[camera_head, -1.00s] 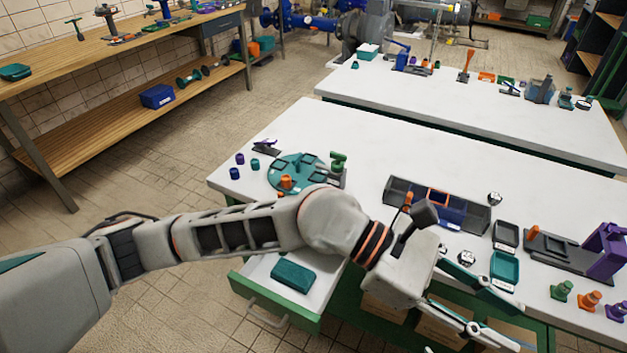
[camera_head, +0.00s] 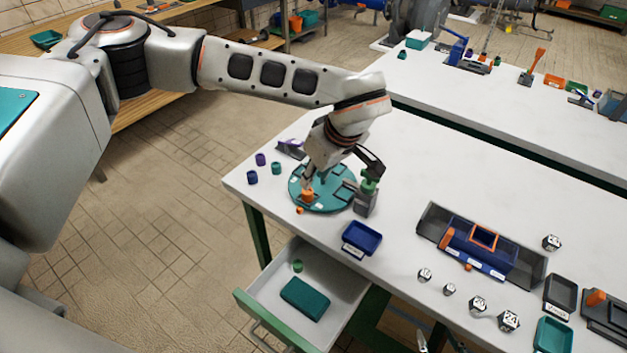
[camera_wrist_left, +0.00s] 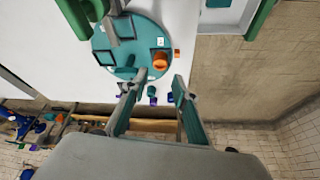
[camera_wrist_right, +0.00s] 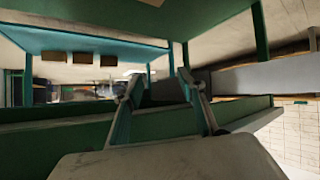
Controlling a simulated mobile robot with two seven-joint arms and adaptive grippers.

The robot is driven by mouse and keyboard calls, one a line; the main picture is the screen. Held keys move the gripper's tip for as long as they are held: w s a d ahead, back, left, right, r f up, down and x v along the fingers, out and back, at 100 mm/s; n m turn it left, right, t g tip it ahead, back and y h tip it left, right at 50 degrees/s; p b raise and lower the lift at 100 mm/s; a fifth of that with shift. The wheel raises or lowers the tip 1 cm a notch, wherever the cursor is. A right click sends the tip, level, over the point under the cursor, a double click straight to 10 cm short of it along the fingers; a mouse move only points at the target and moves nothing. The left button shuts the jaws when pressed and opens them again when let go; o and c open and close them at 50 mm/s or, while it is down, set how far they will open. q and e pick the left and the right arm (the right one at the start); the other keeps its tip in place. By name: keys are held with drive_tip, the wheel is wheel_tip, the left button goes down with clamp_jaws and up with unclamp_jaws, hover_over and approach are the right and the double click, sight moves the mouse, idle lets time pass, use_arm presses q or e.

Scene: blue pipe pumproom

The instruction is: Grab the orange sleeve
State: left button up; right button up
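An orange sleeve-like piece (camera_head: 308,195) stands on the round teal turntable (camera_head: 326,203), near its front left edge. A smaller orange piece (camera_head: 299,210) is beside it at the rim. In the left wrist view the orange sleeve (camera_wrist_left: 160,62) sits just beyond the fingertips, apart from them. My left gripper (camera_head: 338,170) is over the turntable, fingers spread and empty; it also shows in the left wrist view (camera_wrist_left: 157,84). My right gripper (camera_wrist_right: 160,90) is open and empty, low by green table framing; the head view barely shows it at the bottom edge.
Purple, blue and teal sleeves (camera_head: 276,168) stand left of the turntable. A green-topped grey holder (camera_head: 366,196) stands at its right, a blue bin (camera_head: 362,238) in front. An open drawer (camera_head: 345,290) holds a teal box (camera_head: 305,299). A dark tray (camera_head: 530,268) lies to the right.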

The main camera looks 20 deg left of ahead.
sight(309, 191)
use_arm(q)
drive_tip(key=shift+s+x, duration=0.25)
drive_tip(key=shift+x, duration=1)
drive_tip(key=shift+a+f, duration=0.15)
drive_tip(key=shift+f, duration=0.2)
drive_tip(key=x, duration=0.3)
drive_tip(key=shift+w+f, duration=0.2)
drive_tip(key=shift+w, duration=0.15)
drive_tip(key=shift+w+a+f, duration=0.15)
drive_tip(key=shift+w+f, duration=0.05)
drive_tip(key=shift+f, duration=0.2)
clamp_jaws()
use_arm(e)
drive_tip(key=shift+s+f+g, duration=0.15)
drive_tip(key=shift+s+f, duration=0.1)
drive_tip(key=shift+s, duration=0.25)
drive_tip(key=shift+s+f+g, duration=0.15)
drive_tip(key=shift+s+f, duration=0.1)
drive_tip(key=shift+s, duration=0.25)
